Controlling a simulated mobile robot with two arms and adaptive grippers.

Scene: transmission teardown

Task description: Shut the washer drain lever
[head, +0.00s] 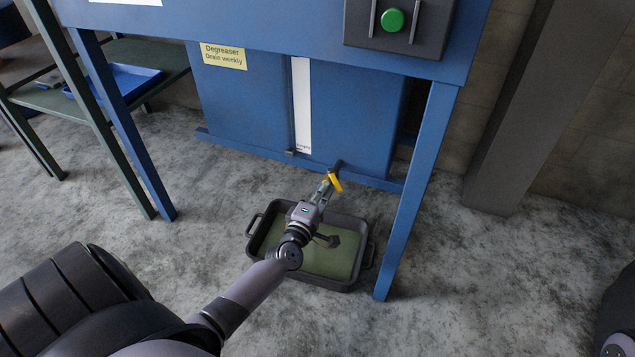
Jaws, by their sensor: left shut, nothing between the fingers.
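The yellow drain lever (336,182) is on a short dark drain fitting (337,167) low on the front of the blue washer tank (355,120). The lever slants down and to the right. My left gripper (328,184) is shut and empty, with its fingertips right beside the lever; I cannot tell whether they touch it. The gripper covers part of the area just left of the lever. My right gripper is not in view.
A black drain pan (357,231) with greenish liquid stands on the floor under the fitting, below my left arm. Blue washer legs (415,195) stand at both sides. A green shelf (50,97) with a blue tray (125,79) is at left. A grey post (540,100) is at right.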

